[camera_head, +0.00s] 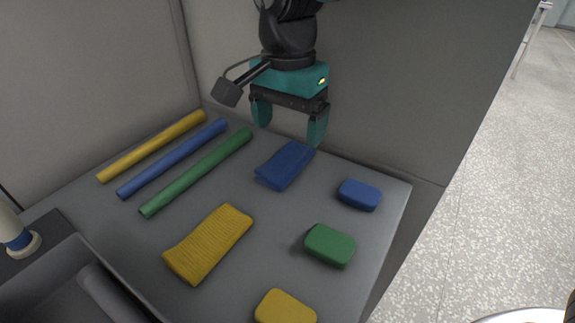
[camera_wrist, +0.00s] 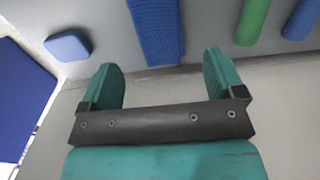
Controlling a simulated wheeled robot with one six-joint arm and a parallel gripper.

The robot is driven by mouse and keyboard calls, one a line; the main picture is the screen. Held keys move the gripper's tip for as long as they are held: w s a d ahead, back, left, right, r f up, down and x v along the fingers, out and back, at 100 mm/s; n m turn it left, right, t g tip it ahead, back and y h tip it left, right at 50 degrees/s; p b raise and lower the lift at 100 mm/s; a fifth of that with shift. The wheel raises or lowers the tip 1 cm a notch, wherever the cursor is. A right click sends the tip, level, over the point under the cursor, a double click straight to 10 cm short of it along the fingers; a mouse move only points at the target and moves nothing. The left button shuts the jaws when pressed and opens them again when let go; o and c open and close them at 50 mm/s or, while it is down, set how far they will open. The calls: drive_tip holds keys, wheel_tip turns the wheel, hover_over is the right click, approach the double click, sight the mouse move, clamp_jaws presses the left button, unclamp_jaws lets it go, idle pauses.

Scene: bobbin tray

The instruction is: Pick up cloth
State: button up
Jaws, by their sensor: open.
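A folded blue cloth (camera_head: 286,165) lies on the grey surface near its back edge. A folded yellow ribbed cloth (camera_head: 208,243) lies nearer the front. My teal gripper (camera_head: 290,133) is open and empty, above the back edge of the surface and apart from the blue cloth. In the wrist view, my gripper (camera_wrist: 160,82) has its fingers spread, with the blue cloth (camera_wrist: 157,30) beyond them, roughly between their tips. The yellow cloth is out of the wrist view.
Yellow (camera_head: 152,146), blue (camera_head: 173,158) and green (camera_head: 197,171) rods lie left. Blue (camera_head: 359,195), green (camera_head: 329,246) and yellow (camera_head: 285,308) blocks lie right. A dark tray (camera_head: 62,262) is front left. Panels rise behind and left.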

sight(288, 154)
wheel_tip(288, 154, down, 6)
drive_tip(key=shift+r+b, duration=0.1)
drive_tip(key=shift+b, duration=0.8)
drive_tip(key=c, duration=1)
